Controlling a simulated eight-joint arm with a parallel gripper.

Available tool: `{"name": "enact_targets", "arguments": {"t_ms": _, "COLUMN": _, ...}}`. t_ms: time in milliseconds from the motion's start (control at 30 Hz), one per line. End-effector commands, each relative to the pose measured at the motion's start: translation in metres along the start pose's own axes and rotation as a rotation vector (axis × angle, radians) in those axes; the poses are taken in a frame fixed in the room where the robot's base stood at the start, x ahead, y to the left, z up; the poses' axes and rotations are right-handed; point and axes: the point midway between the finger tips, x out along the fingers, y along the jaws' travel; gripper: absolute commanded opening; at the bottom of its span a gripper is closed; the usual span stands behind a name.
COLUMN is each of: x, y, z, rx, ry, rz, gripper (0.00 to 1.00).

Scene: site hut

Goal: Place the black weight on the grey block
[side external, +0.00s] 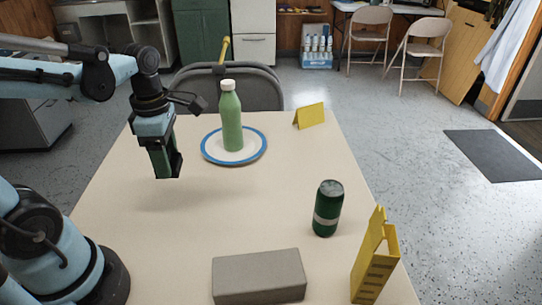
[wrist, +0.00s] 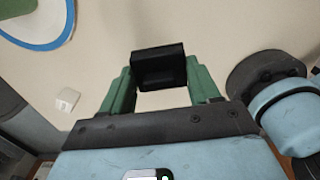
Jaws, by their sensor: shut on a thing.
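The black weight (wrist: 158,66) is a small dark block between the green fingertips in the wrist view. My gripper (wrist: 160,80) is shut on it. In the side external view my gripper (side external: 167,163) hangs above the left part of the table, fingers down; the weight is hard to tell from the dark fingers there. The grey block (side external: 258,277) lies flat on the table at the front, well to the right of my gripper and nearer the camera. Its top is bare. It does not show in the wrist view.
A blue-rimmed plate (side external: 207,152) holds a green bottle (side external: 231,118) behind my gripper. A dark green can (side external: 327,208) and a tall yellow holder (side external: 374,262) stand right of the grey block. A yellow folded card (side external: 310,116) stands at the back. The table's middle is clear.

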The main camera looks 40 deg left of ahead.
Motion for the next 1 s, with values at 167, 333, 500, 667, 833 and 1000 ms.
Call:
{"name": "enact_targets", "arguments": {"t_ms": 167, "x": -0.006, "y": -0.009, "z": 0.015, "rx": 0.070, "ry": 0.000, "rz": 0.000, "gripper": 0.13}}
{"name": "enact_targets", "arguments": {"t_ms": 333, "x": -0.011, "y": -0.026, "z": 0.048, "rx": 0.290, "ry": 0.000, "rz": 0.000, "gripper": 0.13}}
{"name": "enact_targets", "arguments": {"t_ms": 500, "x": -0.017, "y": -0.056, "z": 0.087, "rx": 0.581, "ry": 0.000, "rz": 0.000, "gripper": 0.13}}
{"name": "enact_targets", "arguments": {"t_ms": 667, "x": -0.023, "y": -0.091, "z": 0.119, "rx": 0.856, "ry": 0.000, "rz": 0.000, "gripper": 0.13}}
{"name": "enact_targets", "arguments": {"t_ms": 833, "x": -0.029, "y": -0.134, "z": 0.146, "rx": 1.143, "ry": 0.000, "rz": 0.001, "gripper": 0.13}}
{"name": "enact_targets", "arguments": {"t_ms": 1000, "x": -0.034, "y": -0.175, "z": 0.163, "rx": 1.386, "ry": 0.000, "rz": 0.001, "gripper": 0.13}}
